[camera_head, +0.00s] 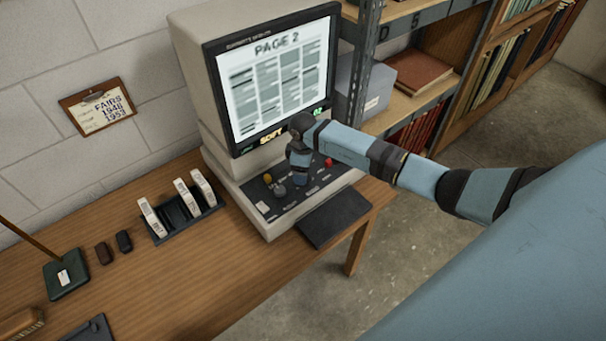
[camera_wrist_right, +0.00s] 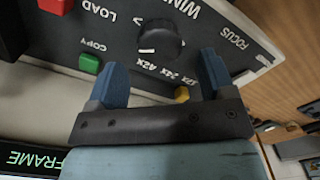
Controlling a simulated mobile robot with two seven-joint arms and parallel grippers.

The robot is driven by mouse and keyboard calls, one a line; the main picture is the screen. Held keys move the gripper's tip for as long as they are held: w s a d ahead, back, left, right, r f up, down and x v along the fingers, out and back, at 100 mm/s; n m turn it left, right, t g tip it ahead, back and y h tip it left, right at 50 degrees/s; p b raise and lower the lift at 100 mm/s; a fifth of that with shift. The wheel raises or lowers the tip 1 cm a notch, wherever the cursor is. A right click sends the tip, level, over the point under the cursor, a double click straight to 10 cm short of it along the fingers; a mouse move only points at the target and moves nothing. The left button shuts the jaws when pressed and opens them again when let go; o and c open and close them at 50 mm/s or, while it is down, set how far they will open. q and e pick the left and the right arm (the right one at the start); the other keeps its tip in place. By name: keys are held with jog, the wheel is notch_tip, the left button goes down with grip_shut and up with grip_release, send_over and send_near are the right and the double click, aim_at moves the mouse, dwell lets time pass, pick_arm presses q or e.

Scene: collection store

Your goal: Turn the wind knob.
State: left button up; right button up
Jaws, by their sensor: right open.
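The wind knob (camera_wrist_right: 160,42) is black and round with a white mark, on the dark control panel (camera_wrist_right: 245,38) of the microfilm reader, beside partly cropped "WIN" lettering. My right gripper (camera_wrist_right: 163,62) is open; the knob lies ahead of the gap between its blue fingers, and no contact is visible. In the head view my right gripper (camera_head: 300,178) points down over the panel, hiding part of it. The reader's screen (camera_head: 275,75) shows "PAGE 2". My left gripper is not in view.
The panel also bears a green button (camera_wrist_right: 90,63), a yellow control (camera_wrist_right: 182,93) and a red button (camera_head: 328,162). A film rack (camera_head: 185,222) stands left on the wooden table (camera_head: 150,290). A metal shelf (camera_head: 410,100) stands behind my right arm.

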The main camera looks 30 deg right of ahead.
notch_tip(320, 180, up, 10)
jog(key=b, duration=0.1)
jog(key=shift+r, duration=0.15)
dwell(0.5)
jog(key=s+a+n+t+y, duration=0.2)
jog(key=s+a+y, duration=0.25)
jog(key=a, duration=0.35)
jog(key=s+a+n+t+y, duration=0.2)
jog(key=s+a+y, duration=0.1)
jog(key=a+y, duration=0.4)
jog(key=s+a+n+t+y, duration=0.2)
jog(key=s+a+y, duration=0.25)
jog(key=a, duration=0.45)
jog(key=s+d+f+m+t+h, duration=0.2)
jog(key=s+d+f+m+h, duration=0.1)
jog(key=s+f+m+h, duration=0.3)
jog(key=s+d+f+m+t+h, duration=0.3)
jog(key=s+d+f+m+h, duration=0.1)
jog(key=s, duration=0.5)
notch_tip(320, 180, down, 3)
jog(key=m+h, duration=0.1)
jog(key=h, duration=0.1)
jog(key=shift+s+d+m+h, duration=0.15)
jog(key=shift+s+m+h, duration=0.1)
jog(key=shift+m+h, duration=0.15)
